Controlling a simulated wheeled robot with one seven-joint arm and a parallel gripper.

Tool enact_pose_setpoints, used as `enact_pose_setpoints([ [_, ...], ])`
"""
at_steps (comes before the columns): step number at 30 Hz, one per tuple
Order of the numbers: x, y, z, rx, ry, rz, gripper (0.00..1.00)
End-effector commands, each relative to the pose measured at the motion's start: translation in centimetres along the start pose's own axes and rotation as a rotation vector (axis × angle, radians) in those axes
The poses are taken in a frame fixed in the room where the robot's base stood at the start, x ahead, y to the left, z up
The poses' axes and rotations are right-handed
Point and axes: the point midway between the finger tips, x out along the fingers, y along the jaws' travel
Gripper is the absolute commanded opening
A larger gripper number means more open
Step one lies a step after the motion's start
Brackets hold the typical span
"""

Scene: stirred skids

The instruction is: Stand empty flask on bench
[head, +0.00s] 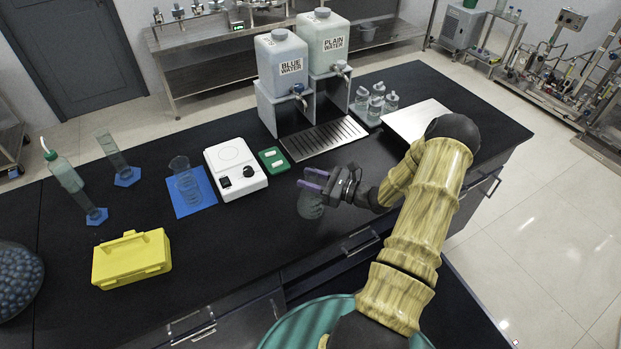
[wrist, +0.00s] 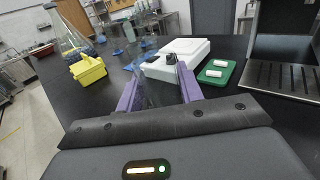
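A clear glass flask (head: 311,206) is at my gripper (head: 314,180), over the dark bench (head: 250,236) near its front edge. It looks empty, with no coloured liquid visible. The purple fingers of my gripper are on either side of the upper part of the flask and appear shut on it. In the wrist view clear glass shows faintly between the fingertips (wrist: 158,92). The flask looks about upright. I cannot tell whether its base touches the bench.
A white stirrer (head: 236,170), green tray (head: 273,159) and drip tray (head: 324,138) lie behind. A beaker (head: 184,180) stands on a blue mat (head: 203,190). A yellow box (head: 131,258) is left. Several glass flasks (head: 375,105) stand by the dispensers. Bench in front of the stirrer is clear.

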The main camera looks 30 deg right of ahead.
Motion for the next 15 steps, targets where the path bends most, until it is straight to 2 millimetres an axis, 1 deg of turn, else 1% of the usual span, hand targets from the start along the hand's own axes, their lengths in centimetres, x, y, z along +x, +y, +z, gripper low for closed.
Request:
enact_pose_setpoints([
  [1, 0.00, -0.01, -0.04, 0.000, 0.001, 0.000, 0.45],
  [2, 0.00, 0.00, -0.03, 0.000, 0.001, 0.000, 0.50],
  [3, 0.00, 0.00, -0.03, 0.000, 0.001, 0.000, 0.58],
  [11, 0.00, 0.00, 0.00, 0.000, 0.001, 0.000, 0.59],
  [15, -0.09, -0.02, 0.37, 0.000, 0.001, -0.001, 0.59],
])
